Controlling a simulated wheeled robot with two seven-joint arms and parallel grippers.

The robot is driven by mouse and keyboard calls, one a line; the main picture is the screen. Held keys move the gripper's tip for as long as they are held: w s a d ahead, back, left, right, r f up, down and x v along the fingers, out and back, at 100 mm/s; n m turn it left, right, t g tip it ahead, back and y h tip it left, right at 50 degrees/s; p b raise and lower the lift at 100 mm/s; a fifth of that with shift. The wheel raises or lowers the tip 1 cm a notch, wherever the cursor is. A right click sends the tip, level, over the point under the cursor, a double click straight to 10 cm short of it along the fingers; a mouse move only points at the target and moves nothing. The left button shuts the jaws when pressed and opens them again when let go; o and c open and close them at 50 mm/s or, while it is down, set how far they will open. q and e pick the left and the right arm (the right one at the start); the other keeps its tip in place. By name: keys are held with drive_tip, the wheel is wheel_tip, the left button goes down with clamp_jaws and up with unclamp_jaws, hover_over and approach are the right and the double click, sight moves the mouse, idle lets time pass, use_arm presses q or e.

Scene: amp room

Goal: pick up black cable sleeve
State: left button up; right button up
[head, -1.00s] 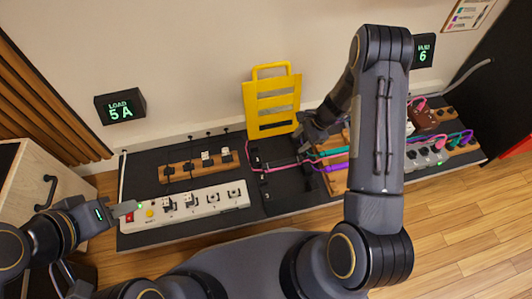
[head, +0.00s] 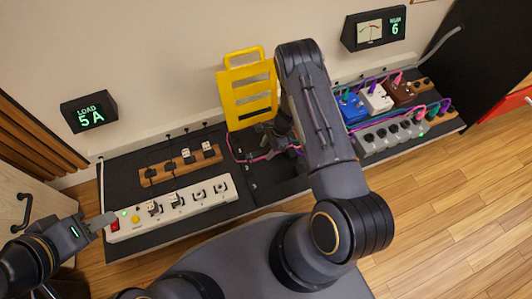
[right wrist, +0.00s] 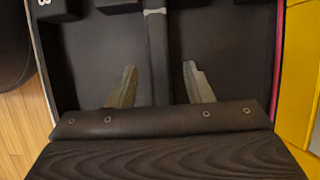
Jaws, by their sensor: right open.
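In the right wrist view my right gripper (right wrist: 160,82) is open. Its two fingers are apart above a dark surface. A long black strip (right wrist: 158,45) with a grey band near its top runs between them; it may be the black cable sleeve, but I cannot tell for sure. The fingers do not visibly touch it. In the head view my right gripper (head: 274,140) is at the dark board in front of the yellow rack, partly covered by my arm. My left gripper (head: 104,221) is at the left end of the white power strip; its jaw opening is unclear.
The white power strip (head: 190,202) and a wooden socket block (head: 181,165) lie left on the board. A yellow rack (head: 247,92) leans on the wall. A pink cable (head: 236,154) runs beside my right gripper. Coloured pedals (head: 375,99) and a grey strip (head: 388,135) are at the right.

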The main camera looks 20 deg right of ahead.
clamp_jaws()
idle(0.3)
drive_tip(key=shift+r, duration=0.1)
